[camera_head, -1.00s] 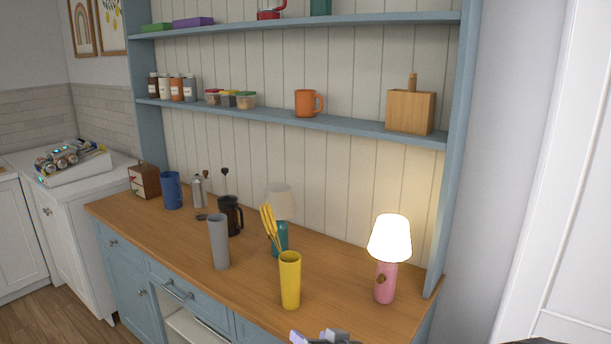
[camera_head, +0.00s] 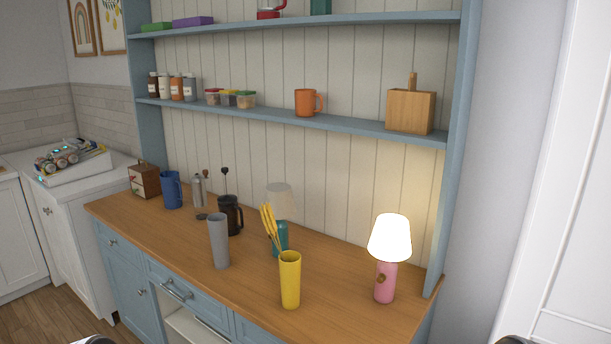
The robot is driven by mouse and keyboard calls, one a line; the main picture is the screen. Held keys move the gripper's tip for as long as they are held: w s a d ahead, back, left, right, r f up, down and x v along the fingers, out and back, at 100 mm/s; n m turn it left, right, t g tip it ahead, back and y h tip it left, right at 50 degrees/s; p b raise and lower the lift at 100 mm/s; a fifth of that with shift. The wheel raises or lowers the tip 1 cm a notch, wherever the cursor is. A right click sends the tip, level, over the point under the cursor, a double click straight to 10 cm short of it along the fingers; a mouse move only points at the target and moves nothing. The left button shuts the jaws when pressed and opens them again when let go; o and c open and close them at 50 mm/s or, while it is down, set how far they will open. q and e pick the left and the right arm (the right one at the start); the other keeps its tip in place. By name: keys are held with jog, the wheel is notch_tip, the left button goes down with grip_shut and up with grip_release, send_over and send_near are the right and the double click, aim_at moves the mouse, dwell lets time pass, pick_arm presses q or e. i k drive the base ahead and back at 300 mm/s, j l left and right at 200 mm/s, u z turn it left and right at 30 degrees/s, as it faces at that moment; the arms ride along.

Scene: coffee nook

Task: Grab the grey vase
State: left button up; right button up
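The grey vase (camera_head: 219,241) is a tall, plain cylinder standing upright on the wooden counter, left of centre and near the front edge. Nothing touches it. A black french press (camera_head: 230,216) stands close behind it, and the yellow vase (camera_head: 290,281) stands to its right, nearer the front. Neither of my grippers' fingers show in this view. Only small dark parts of me peek in at the bottom edge, one at the left and one at the right.
A shelf (camera_head: 350,124) runs above. Bare counter lies between the grey and yellow vases.

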aim_at(216, 223)
jog(key=u, duration=1.6)
jog(key=i, duration=4.15)
jog(key=z, duration=5.15)
jog(key=k, duration=0.05)
